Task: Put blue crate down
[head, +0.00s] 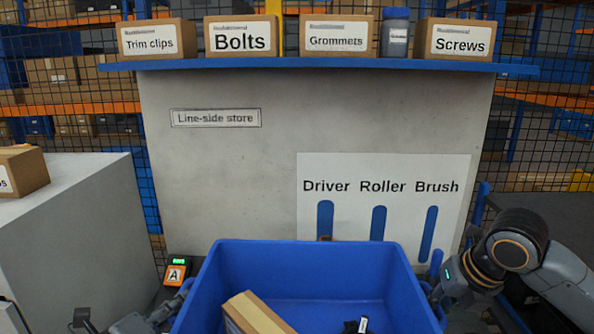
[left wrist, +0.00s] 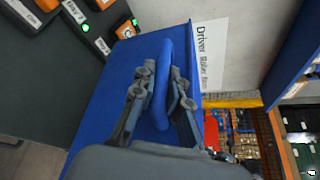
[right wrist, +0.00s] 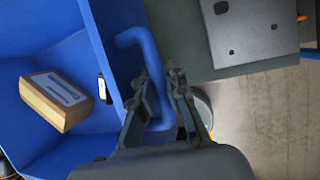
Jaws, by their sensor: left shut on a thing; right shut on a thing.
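The blue crate (head: 300,255) is at the bottom middle of the head view, its front cut off by the frame. A cardboard box (head: 250,315) and a small dark item (head: 356,325) lie inside; both also show in the right wrist view. My left gripper (left wrist: 163,92) is shut on one side handle of the crate (left wrist: 110,85). My right gripper (right wrist: 163,95) is shut on the opposite handle (right wrist: 135,38). In the head view both grippers are largely hidden beside the crate. I cannot tell whether the crate's underside touches the surface below.
Behind the crate stands a grey panel (head: 220,160) with a Driver, Roller, Brush board (head: 385,170). A blue shelf (head: 330,64) above carries labelled boxes. An orange device marked A (head: 176,273) is left of the crate. A grey block (head: 75,230) stands at left.

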